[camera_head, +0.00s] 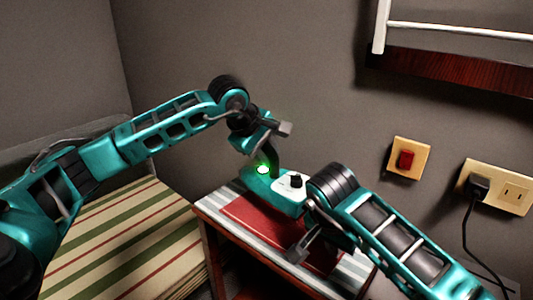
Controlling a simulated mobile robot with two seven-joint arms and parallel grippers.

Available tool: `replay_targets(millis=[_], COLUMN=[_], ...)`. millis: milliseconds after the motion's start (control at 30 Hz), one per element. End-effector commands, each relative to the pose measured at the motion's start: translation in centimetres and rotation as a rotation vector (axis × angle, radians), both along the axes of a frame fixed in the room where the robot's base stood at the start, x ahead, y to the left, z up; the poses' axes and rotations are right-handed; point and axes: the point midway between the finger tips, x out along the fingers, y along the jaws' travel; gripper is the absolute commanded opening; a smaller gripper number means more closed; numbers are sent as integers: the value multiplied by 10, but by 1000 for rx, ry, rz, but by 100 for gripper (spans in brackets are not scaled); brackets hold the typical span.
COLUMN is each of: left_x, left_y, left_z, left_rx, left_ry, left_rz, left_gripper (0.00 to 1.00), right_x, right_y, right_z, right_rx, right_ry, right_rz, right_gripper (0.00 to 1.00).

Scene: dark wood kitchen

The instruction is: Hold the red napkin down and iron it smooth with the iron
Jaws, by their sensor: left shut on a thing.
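A flat red napkin (246,215) lies on a grey-and-white striped cloth on a small table. The teal and white iron (289,203) stands over the napkin's far part, its dark handle upward. My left gripper (271,141) comes in from the left and is shut on the iron's handle; its fingers partly hide the handle. My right gripper (302,249) is low over the near right part of the napkin. Its fingers look close to or touching the cloth; contact and opening are unclear. My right arm hides part of the napkin and iron.
The striped cloth (213,200) covers the small wooden table. A striped cushioned seat (130,235) is at the left. A red wall switch (406,159) and a socket (511,191) with a black plug and cord are on the grey wall. A white-railed rack hangs top right.

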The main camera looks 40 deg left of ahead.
Motion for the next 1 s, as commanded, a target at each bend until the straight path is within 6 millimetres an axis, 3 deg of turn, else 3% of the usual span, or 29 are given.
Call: replay_targets(millis=[700, 1000], left_x=[45, 53], left_y=[9, 11], left_z=[5, 5], left_rx=[-5, -4], left_ry=[-13, -11], left_rz=[1, 0], left_gripper=[0, 0], right_x=[0, 0], right_y=[-1, -1], right_z=[-3, -3], right_rx=[-4, -4], right_ry=[4, 5], right_rz=[-3, -3], right_gripper=[0, 0])
